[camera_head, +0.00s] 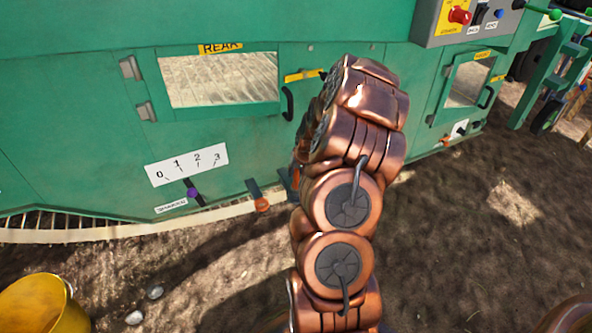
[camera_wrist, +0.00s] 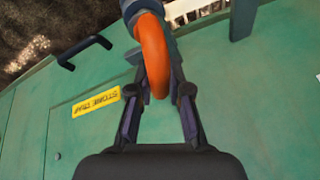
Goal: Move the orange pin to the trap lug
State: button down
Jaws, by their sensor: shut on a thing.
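The orange pin (camera_wrist: 152,50) shows in the wrist view as a thick orange loop on a dark grey-blue piece at the top. My gripper (camera_wrist: 158,80) has its two dark fingers closed on either side of this loop. Whether the pin sits in a hole or lug cannot be told. In the wrist view a yellow label (camera_wrist: 96,102), upside down and seeming to read stone trap, is on the green panel to the left. The trap lug cannot be made out for certain.
A black handle (camera_head: 288,103) stands out from the green machine (camera_head: 80,120) left of my arm. A yellow bucket (camera_head: 42,304) stands at lower left. Ground on the right is mostly clear.

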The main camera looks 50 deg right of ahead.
jog(key=c, duration=1)
grip_release()
jog(key=shift+v, duration=5.9)
